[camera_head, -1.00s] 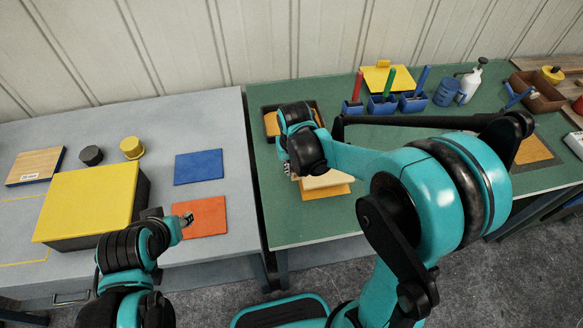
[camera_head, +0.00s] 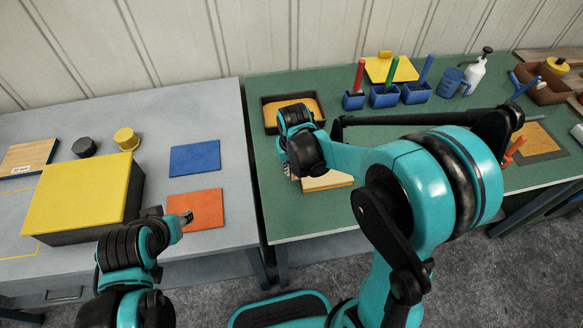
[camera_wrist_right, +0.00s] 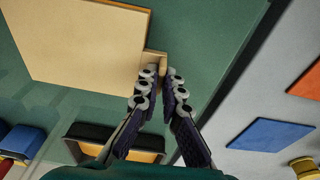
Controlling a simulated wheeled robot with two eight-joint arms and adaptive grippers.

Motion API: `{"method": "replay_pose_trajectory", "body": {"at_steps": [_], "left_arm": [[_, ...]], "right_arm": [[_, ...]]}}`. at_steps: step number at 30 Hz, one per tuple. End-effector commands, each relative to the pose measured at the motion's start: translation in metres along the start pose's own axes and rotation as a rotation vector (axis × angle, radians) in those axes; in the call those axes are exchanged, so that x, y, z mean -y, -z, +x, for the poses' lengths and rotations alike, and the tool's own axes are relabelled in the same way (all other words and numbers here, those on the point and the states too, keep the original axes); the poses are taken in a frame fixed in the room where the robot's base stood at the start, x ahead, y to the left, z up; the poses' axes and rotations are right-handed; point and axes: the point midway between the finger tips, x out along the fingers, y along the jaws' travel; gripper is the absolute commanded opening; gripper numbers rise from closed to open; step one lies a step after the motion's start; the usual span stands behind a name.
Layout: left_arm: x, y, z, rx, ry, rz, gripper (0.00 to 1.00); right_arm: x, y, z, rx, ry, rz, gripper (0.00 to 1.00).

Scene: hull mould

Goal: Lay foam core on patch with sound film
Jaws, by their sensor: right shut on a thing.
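A pale tan board (camera_head: 330,181), which looks like the foam core, lies over an orange-yellow patch (camera_head: 338,187) near the front left of the green table. Only a thin edge of the patch shows; I cannot tell whether the two touch. In the right wrist view the board (camera_wrist_right: 80,45) is large, with a small block (camera_wrist_right: 153,65) at its corner. My right gripper (camera_head: 288,170) is shut on this block; its fingertips (camera_wrist_right: 158,85) show in the wrist view. My left gripper (camera_head: 187,217) is by the orange sheet (camera_head: 200,208); its jaw state is unclear.
A dark tray (camera_head: 266,116) with orange-yellow content stands behind my right gripper. Blue holders (camera_head: 384,97), a spray bottle (camera_head: 474,72) and another patch (camera_head: 535,138) are farther right. The grey table holds a yellow-topped box (camera_head: 80,195) and a blue sheet (camera_head: 195,159).

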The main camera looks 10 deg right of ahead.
Motion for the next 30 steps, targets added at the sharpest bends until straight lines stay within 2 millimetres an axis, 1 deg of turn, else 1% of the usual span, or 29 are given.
{"method": "replay_pose_trajectory", "body": {"at_steps": [16, 30], "left_arm": [[0.0, -0.0006, 0.0009, 0.0, 0.0, 0.0, 0.4], [0.0, -0.0034, 0.0047, 0.0, 0.0, 0.0, 0.4]], "right_arm": [[-0.0002, -0.0002, 0.0005, 0.0, 0.0, 0.0, 0.0], [-0.0001, -0.001, 0.0061, 0.0, 0.0, 0.0, 0.0]]}}
